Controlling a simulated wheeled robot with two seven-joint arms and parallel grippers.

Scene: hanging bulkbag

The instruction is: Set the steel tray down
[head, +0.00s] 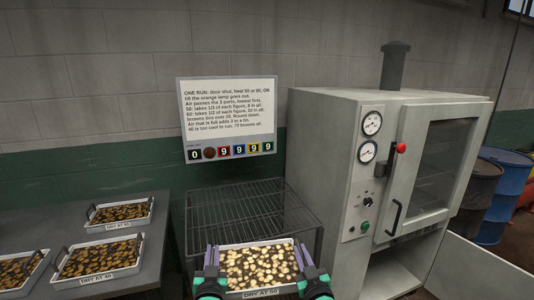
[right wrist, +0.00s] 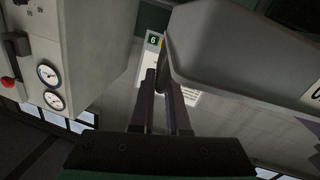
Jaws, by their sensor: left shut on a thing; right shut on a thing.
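The steel tray (head: 262,292) is at the bottom middle of the head view, full of pale slices, with a label that seems to read DRY AT 50. My left gripper (head: 212,258) is shut on its left end, and my right gripper (head: 302,258) is shut on its right end. In the right wrist view the fingers (right wrist: 163,85) close on the handle, beside the tray's grey wall (right wrist: 240,65). The tray looks about level, in front of and partly over the wire rack (head: 250,205). Whether it touches the rack is hidden.
A grey table (head: 165,225) at left holds several trays of browned slices, such as the near one (head: 97,260). A grey dryer cabinet (head: 345,180) stands right of the rack, its upper glazed door (head: 432,165) shut, a lower panel (head: 475,270) swung out. A notice (head: 228,110) hangs behind.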

